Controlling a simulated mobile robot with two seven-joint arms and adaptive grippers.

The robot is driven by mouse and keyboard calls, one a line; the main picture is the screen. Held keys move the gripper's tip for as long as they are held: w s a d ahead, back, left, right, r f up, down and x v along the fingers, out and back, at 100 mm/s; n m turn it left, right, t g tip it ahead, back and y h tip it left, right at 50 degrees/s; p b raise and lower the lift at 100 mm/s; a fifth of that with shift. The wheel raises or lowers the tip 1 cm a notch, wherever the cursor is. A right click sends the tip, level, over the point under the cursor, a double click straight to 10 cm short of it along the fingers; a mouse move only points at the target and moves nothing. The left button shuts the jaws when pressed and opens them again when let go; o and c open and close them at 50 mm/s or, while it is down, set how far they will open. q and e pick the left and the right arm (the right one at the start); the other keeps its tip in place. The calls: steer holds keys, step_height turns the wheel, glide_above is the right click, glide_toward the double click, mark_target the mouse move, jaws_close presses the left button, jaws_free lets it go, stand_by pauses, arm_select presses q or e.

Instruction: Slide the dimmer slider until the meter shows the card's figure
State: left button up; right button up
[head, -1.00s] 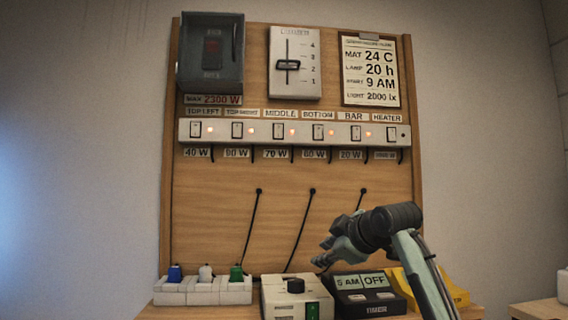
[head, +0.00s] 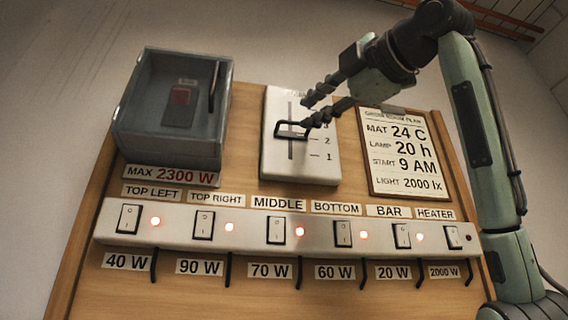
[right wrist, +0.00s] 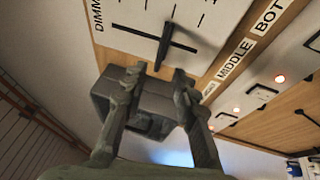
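The dimmer slider (head: 292,131) is a dark bar handle on a white panel (head: 300,170) with a vertical slot and numbered marks. The handle stands at roughly between 2 and 3. In the right wrist view the handle (right wrist: 164,45) crosses the slot just beyond the fingertips. My right gripper (head: 309,112) is open and empty, its fingertips close to the handle's right end; contact cannot be told. Its two fingers show apart in the right wrist view (right wrist: 157,72). The card (head: 408,155) reads LIGHT 2000 lx. No meter is in view. My left gripper is not in view.
A grey box with a clear cover (head: 170,110) and a red switch juts out left of the dimmer. All are on a wooden board (head: 85,262). The space before the dimmer's left side is clear.

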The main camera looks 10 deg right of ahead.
mark_target(292, 122)
arm_select(q)
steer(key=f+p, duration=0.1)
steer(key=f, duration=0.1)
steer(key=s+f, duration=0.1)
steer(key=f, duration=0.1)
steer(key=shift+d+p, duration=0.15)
steer(key=shift+p, duration=0.2)
arm_select(e)
steer(key=x, duration=0.7)
steer(key=shift+a+r, duration=0.1)
jaws_close()
